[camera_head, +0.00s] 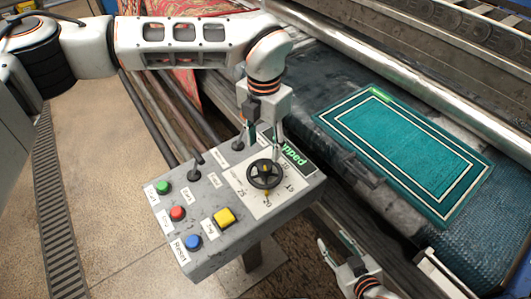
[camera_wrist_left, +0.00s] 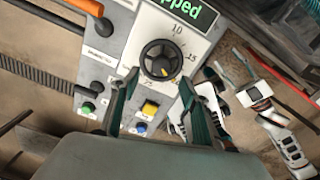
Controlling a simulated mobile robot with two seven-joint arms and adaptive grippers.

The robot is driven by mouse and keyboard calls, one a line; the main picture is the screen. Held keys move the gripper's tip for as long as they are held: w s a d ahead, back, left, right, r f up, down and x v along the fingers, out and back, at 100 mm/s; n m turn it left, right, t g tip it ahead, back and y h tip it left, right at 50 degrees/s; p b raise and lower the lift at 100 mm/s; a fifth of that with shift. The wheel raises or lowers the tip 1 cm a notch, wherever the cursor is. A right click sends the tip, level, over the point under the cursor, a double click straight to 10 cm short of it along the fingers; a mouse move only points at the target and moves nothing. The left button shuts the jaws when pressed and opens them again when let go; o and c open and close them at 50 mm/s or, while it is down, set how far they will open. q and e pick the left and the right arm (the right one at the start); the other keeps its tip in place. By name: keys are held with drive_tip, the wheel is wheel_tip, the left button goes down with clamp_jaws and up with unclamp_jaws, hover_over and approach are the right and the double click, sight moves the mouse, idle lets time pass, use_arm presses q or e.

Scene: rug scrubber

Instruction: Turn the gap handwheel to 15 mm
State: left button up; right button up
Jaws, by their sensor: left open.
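The gap handwheel (camera_head: 265,174) is a dark round wheel on the sloped grey control box, over a white dial with numbers including 15, 20 and 25. Its yellow mark points close to 20 in the head view. The handwheel also shows in the left wrist view (camera_wrist_left: 159,60). My left gripper (camera_head: 263,140) hangs just above the wheel, pointing down. In the left wrist view its two fingers (camera_wrist_left: 157,93) are spread, with nothing between them, and the wheel lies beyond their tips. My right gripper (camera_head: 338,246) is open and empty, low beside the box.
The box carries a green button (camera_head: 163,187), a red button (camera_head: 177,213), a blue button (camera_head: 193,242), a yellow button (camera_head: 224,217) and upright levers (camera_head: 197,158). A green display (camera_head: 293,154) ends in "pped". A teal rug (camera_head: 405,150) lies on the machine bed.

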sight(265, 164)
use_arm(q)
wheel_tip(265, 164, down, 7)
drive_tip(key=shift+s+f+p, duration=0.15)
drive_tip(key=shift+f+p, duration=0.05)
drive_tip(key=shift+p, duration=0.2)
drive_tip(key=c, duration=1.1)
